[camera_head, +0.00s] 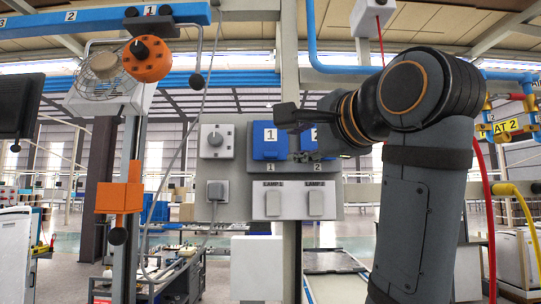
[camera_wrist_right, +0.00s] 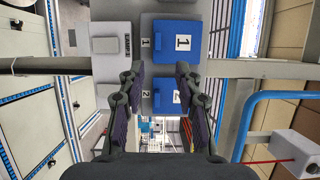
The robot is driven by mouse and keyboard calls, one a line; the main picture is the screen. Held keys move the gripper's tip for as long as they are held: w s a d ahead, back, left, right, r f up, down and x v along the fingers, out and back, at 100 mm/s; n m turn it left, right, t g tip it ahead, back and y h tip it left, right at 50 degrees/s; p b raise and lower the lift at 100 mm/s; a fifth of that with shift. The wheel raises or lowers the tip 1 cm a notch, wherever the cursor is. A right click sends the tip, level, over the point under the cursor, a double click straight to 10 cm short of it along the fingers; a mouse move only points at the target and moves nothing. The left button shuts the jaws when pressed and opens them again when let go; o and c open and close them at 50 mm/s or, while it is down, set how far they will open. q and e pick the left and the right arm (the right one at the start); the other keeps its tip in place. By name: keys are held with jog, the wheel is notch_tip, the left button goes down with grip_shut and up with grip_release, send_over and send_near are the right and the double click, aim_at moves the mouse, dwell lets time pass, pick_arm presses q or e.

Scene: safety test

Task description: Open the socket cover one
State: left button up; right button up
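Socket cover one (camera_head: 270,144) is a blue lid with a white "1" label, on the grey wall panel in the head view. It looks closed and also shows in the right wrist view (camera_wrist_right: 177,40). Blue cover two (camera_wrist_right: 166,95) sits beside it, marked "2"; my right arm partly hides it in the head view. My right gripper (camera_wrist_right: 160,70) is in front of the panel, its two fingers apart with nothing held between them. In the head view the gripper (camera_head: 312,153) is near the lower edges of the covers; contact cannot be told. My left gripper is not in view.
Below the covers are the lamp switches (camera_head: 273,203). A grey knob box (camera_head: 216,141) and a grey socket (camera_head: 217,192) are at the panel's left. An orange knob unit (camera_head: 147,58) and orange block (camera_head: 120,197) stand further left. Hoses and pipes (camera_head: 507,131) are at the right.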

aim_at(272, 155)
jog(key=p+x, duration=0.4)
jog(key=x, duration=0.6)
jog(key=shift+w+a, duration=0.1)
jog(key=shift+w, duration=0.3)
jog(key=shift+w+f, duration=0.2)
jog(key=shift+w, duration=0.15)
jog(key=shift+s, duration=0.1)
grip_shut()
